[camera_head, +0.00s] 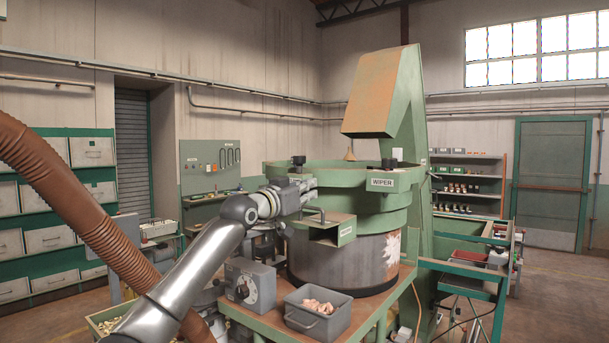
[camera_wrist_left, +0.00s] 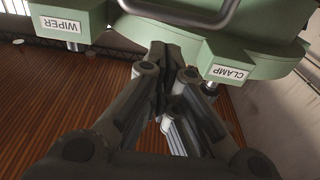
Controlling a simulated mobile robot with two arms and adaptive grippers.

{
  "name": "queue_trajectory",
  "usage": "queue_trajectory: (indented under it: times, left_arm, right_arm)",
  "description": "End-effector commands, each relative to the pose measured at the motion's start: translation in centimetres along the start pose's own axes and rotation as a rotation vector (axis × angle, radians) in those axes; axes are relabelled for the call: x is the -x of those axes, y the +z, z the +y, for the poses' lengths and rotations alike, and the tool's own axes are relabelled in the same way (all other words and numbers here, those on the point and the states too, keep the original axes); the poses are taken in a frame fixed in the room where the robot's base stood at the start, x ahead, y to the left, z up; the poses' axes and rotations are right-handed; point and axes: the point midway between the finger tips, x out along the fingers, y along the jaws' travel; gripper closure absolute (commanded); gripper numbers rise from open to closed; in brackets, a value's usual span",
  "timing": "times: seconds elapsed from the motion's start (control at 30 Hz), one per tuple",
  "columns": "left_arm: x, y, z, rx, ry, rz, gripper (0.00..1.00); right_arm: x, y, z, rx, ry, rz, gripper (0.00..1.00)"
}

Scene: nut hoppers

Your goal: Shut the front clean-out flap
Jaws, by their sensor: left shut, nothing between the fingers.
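The green machine (camera_head: 345,180) stands in the middle of the head view, with a WIPER label on its rim. A green box-like spout (camera_head: 325,228) with a brownish top juts from its front. I cannot tell which part is the clean-out flap or how far it stands open. My left gripper (camera_head: 308,188) is at the machine's front left, just above the spout. In the left wrist view its fingers (camera_wrist_left: 168,58) are together and empty, close to the green housing (camera_wrist_left: 235,45) marked WIPER and CLAMP. A dark curved handle (camera_wrist_left: 205,20) shows there. My right gripper is out of view.
A grey control box (camera_head: 250,285) with a dial and a grey bin (camera_head: 318,314) of pale pieces stand on the bench below the spout. A brown ribbed hose (camera_head: 75,190) crosses the left side. A tall green chute (camera_head: 385,92) rises above the machine.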

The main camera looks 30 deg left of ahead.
Motion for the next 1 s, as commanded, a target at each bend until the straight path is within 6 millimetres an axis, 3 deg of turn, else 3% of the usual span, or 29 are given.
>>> queue_trajectory:
  times: [0.2,0.63,1.0]
  left_arm:
    - [0.5,1.3,-0.1,-0.001,-0.001,0.001,1.00]
    - [0.6,1.6,0.0,0.000,0.000,0.003,1.00]
    - [0.8,2.1,1.1,0.000,0.000,0.092,1.00]
  right_arm:
    - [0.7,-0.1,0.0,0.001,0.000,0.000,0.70]
    - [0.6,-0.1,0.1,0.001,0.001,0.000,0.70]
    - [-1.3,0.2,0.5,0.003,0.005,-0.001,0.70]
